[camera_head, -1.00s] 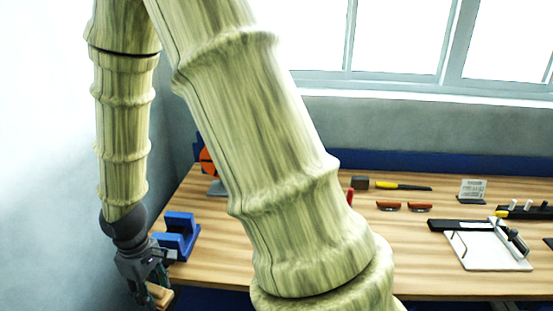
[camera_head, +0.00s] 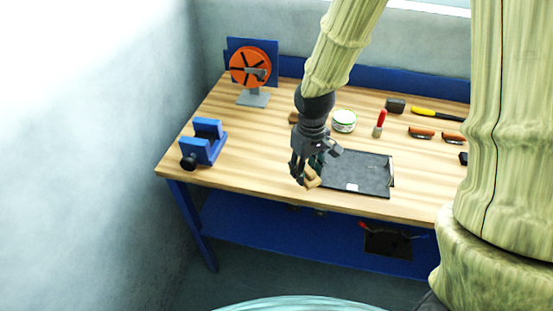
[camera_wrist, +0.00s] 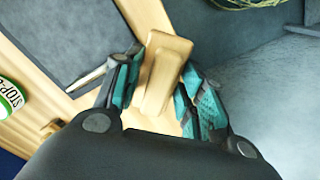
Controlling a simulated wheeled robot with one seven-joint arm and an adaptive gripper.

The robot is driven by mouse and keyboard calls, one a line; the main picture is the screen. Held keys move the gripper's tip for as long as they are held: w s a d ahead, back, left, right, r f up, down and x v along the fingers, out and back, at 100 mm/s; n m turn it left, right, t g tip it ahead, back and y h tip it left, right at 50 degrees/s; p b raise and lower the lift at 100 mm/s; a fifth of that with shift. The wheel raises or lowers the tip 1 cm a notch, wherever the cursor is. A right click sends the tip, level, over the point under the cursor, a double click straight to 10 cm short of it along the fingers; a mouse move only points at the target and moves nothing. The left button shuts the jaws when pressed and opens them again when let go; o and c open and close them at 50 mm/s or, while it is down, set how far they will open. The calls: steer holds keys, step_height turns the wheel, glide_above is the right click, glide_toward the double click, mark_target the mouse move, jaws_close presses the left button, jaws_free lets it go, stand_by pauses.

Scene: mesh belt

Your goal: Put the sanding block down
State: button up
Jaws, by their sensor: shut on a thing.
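The sanding block is a tan, wood-coloured block (camera_wrist: 165,70) held between the teal-padded fingers of my gripper (camera_wrist: 160,88) in the wrist view. In the head view the block (camera_head: 313,179) shows small under my gripper (camera_head: 306,176), which is shut on it. They are near the front edge of the wooden workbench (camera_head: 250,180), at the left end of a dark flat tray or mat (camera_head: 360,175). In the wrist view the bench edge passes behind the block, with floor to the right. I cannot tell the height of the block above the bench.
A blue vise (camera_head: 205,142) stands at the left front. An orange disc on a stand (camera_head: 250,68) is behind it. A green-and-white tin (camera_head: 344,121) and a red-capped tube (camera_head: 380,122) stand behind the mat. Bench between vise and gripper is clear.

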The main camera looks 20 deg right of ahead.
steer(key=p, duration=0.4)
glide_above(264, 166)
steer(key=shift+f, duration=0.65)
steer(key=shift+f+p, duration=1.1)
steer(key=shift+f, duration=0.7)
steer(key=shift+f, duration=0.15)
steer(key=o, duration=0.9)
steer(key=shift+c, duration=0.2)
steer(key=shift+r+b, duration=2)
steer(key=shift+r, duration=4.15)
